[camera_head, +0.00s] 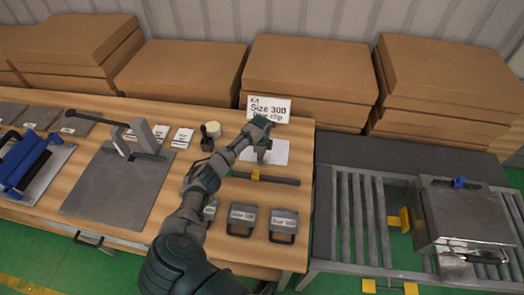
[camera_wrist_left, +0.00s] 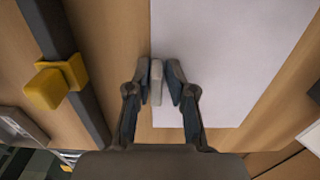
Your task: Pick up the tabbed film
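The tabbed film is a pale white sheet (camera_head: 275,152) lying flat near the right end of the wooden table in the head view. In the left wrist view the sheet (camera_wrist_left: 235,55) fills the upper middle, with a small grey upright tab (camera_wrist_left: 156,83) at its left edge. My left gripper (camera_head: 264,156) reaches down over the sheet's left part. In the left wrist view its two fingertips (camera_wrist_left: 159,82) stand closely on either side of the tab. Whether both fingers touch it is unclear. My right gripper is not in view.
A dark bar with a yellow block (camera_head: 255,175) lies just in front of the sheet. A sign (camera_head: 268,108) stands behind it, with cardboard boxes (camera_head: 305,75) beyond. Labelled grey blocks (camera_head: 283,221) sit near the front edge. A slatted metal stand (camera_head: 345,215) is to the right.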

